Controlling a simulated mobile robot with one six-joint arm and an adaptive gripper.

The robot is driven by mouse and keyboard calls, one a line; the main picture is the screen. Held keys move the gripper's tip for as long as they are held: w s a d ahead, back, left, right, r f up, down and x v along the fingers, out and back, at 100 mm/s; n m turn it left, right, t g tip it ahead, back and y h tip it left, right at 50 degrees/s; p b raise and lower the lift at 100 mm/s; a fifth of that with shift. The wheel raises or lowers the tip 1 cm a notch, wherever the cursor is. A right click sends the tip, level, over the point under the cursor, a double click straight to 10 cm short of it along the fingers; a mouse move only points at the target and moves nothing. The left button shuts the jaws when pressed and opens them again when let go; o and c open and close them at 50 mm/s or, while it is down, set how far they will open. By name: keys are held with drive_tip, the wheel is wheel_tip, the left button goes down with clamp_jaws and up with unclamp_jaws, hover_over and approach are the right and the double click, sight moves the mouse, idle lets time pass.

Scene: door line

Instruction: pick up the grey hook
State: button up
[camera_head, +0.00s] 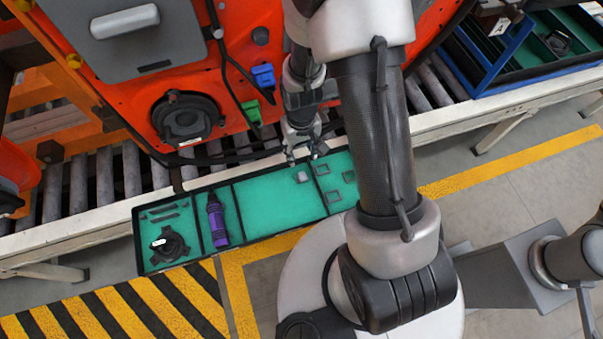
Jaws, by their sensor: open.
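A small light grey piece (302,177) lies in the green-lined tray (265,208), near the upper right of its wide middle compartment. It may be the grey hook, but it is too small for me to make out a hook shape. My gripper (302,158) points down at the tray's far edge, just above the grey piece in the picture. Its fingers are apart with nothing seen between them. I cannot tell its height over the tray.
The tray also holds a purple bottle (217,218), a round black part (169,244) and dark strips at left, and square outlines at right. An orange door (200,75) with a black speaker stands behind, over the roller conveyor. A blue-edged bin (520,75) is upper right.

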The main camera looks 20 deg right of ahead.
sight(301, 173)
wheel_tip(301, 173, down, 14)
drive_tip(key=b, duration=0.5)
drive_tip(key=shift+w+d+r, duration=0.1)
drive_tip(key=shift+w, duration=0.05)
drive_tip(key=shift+r, duration=0.1)
drive_tip(key=shift+c, duration=0.5)
drive_tip(key=c, duration=0.7)
drive_tip(key=shift+r, duration=0.15)
